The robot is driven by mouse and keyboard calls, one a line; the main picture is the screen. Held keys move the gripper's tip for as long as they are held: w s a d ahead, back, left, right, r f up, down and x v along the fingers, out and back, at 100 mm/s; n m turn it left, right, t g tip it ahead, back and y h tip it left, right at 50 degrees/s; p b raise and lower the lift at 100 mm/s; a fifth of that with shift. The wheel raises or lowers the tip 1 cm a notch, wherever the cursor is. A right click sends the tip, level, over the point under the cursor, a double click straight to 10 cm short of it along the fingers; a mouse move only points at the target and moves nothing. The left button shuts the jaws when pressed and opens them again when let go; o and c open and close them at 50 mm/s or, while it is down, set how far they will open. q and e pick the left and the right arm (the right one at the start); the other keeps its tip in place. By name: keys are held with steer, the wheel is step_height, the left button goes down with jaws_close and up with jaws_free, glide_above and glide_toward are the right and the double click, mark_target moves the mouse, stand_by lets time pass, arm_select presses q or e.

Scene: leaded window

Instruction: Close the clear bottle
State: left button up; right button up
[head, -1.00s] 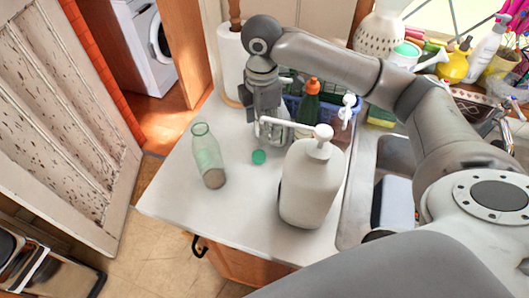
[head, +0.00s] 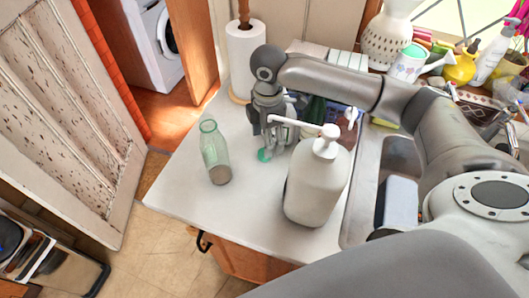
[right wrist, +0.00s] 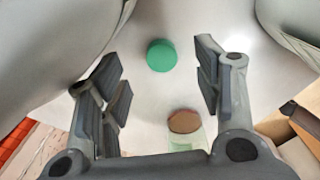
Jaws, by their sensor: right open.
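The clear bottle (head: 215,152) is greenish glass with a brown lower part. It stands upright and open-topped on the white counter, left of my right gripper. A small round green cap (head: 264,154) lies on the counter between the bottle and a large white pump bottle. My right gripper (head: 268,143) is open just above the cap, partly covering it. In the right wrist view the cap (right wrist: 161,55) shows between the spread fingers (right wrist: 157,70), apart from both. The bottle (right wrist: 186,134) shows there below the cap. My left gripper is not in view.
The white pump bottle (head: 318,182) stands close right of the gripper, its spout reaching towards it. A paper towel roll (head: 245,55) stands behind. The sink (head: 399,155) is at right. The counter (head: 245,215) in front of the clear bottle is free.

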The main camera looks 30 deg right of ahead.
steer(key=shift+f, duration=0.35)
step_height(320, 180, down, 4)
steer(key=shift+a+f+p, duration=0.15)
steer(key=shift+f+p, duration=0.05)
steer(key=shift+p, duration=0.55)
steer(key=c, duration=0.8)
steer(key=shift+o, duration=0.2)
